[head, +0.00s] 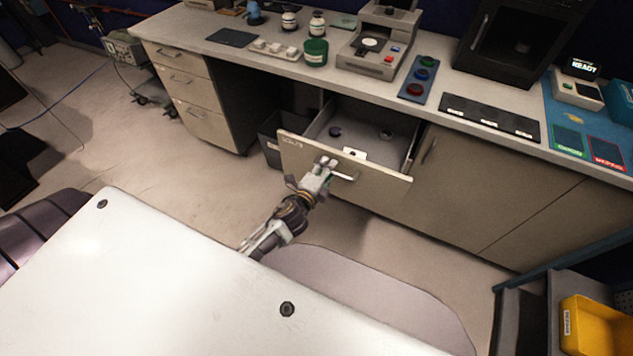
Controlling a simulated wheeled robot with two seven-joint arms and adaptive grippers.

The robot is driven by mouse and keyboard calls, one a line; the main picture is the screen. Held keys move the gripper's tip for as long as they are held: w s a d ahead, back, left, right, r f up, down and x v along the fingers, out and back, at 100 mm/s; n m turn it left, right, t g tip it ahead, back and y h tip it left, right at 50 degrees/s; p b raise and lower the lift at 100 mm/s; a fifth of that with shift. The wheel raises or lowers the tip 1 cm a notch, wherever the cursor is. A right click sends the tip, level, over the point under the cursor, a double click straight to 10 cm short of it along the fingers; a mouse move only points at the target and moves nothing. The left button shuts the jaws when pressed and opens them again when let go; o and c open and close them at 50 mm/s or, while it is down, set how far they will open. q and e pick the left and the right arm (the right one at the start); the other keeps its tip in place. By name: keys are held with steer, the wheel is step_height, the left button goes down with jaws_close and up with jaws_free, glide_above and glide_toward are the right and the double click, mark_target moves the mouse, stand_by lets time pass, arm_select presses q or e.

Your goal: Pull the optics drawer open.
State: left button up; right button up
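The optics drawer (385,176) stands pulled out from under the bench, with its inside open to view. Its beige front has a pale bar handle (345,177) and small lettering at the upper left. A dark round piece, another small round piece and a white item lie inside. My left gripper (325,171) is at the drawer front, with its fingers around the left part of the handle. It appears shut on the handle, though the fingertips are small and partly hidden. My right gripper is not in view.
The bench top (300,75) holds a green cup (316,52), bottles, a grey instrument (380,45) and a button panel (418,80). A dark bin (270,140) stands left of the drawer. A yellow bin (595,325) is at lower right.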

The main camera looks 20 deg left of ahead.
arm_select(q)
steer(key=v, duration=1.1)
steer(key=shift+s, duration=0.35)
stand_by(0.5)
stand_by(0.5)
steer(key=s+a+f+n+g, duration=0.1)
steer(key=s+f+n+g, duration=0.15)
steer(key=f, duration=0.95)
steer(key=s+f+n+g, duration=0.2)
steer(key=s+f, duration=0.2)
steer(key=f, duration=0.8)
steer(key=s+a+f+n+g, duration=0.1)
steer(key=s+f+n+g, duration=0.2)
steer(key=f, duration=0.9)
steer(key=s+a+f+n+g, duration=0.3)
steer(key=s+a+f+n, duration=0.1)
steer(key=s+f, duration=0.5)
steer(key=s+a+f+n+g+y, duration=0.1)
steer(key=s+a+f+n+g, duration=0.2)
steer(key=s+f, duration=0.6)
steer(key=s+a+n, duration=0.1)
steer(key=s+a, duration=0.1)
steer(key=s, duration=0.3)
steer(key=shift+f+g, duration=0.35)
steer(key=shift+f, duration=0.05)
steer(key=shift+w, duration=0.1)
